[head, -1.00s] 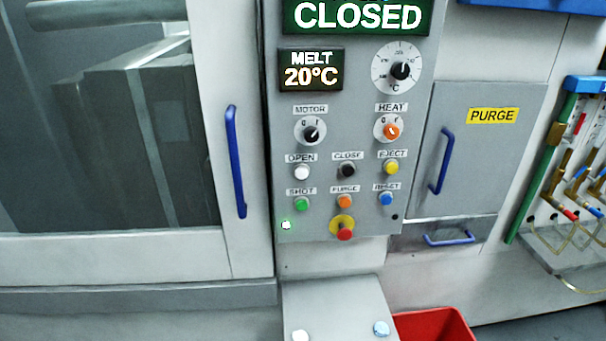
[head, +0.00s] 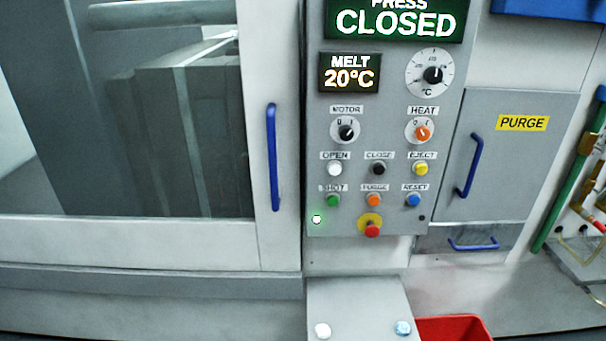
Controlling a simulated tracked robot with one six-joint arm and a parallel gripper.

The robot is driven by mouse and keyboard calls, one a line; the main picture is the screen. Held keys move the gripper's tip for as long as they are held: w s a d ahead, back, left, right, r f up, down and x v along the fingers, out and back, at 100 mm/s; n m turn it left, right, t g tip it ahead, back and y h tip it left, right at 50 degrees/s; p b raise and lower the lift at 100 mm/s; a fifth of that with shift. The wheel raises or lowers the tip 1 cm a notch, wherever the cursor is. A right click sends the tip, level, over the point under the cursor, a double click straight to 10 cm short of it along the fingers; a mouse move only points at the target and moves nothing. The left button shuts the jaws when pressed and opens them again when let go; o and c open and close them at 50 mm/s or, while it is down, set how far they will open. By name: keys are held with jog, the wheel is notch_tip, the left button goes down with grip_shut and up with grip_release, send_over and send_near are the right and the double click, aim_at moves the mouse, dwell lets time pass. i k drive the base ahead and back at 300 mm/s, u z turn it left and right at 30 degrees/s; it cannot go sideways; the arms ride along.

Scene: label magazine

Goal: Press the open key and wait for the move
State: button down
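The open key (head: 334,170) is a white round button under the label OPEN, at the left of the upper key row on the grey control panel (head: 318,260). The black close key (head: 378,169) and the yellow eject key (head: 420,168) sit to its right. The press display (head: 395,22) reads PRESS CLOSED in white on green. Behind the window at the left, grey blocks (head: 205,120) of the press show. My gripper is not in view.
A blue door handle (head: 272,157) stands out left of the panel. A red emergency button (head: 372,230) sits below the keys. A grey pedestal (head: 360,300) with two buttons and a red bin (head: 452,329) are below. The purge door (head: 515,150) is at the right.

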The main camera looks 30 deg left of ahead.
aim_at(335, 169)
jog(key=u, duration=3)
jog(key=i, duration=1)
jog(key=u, duration=0.15)
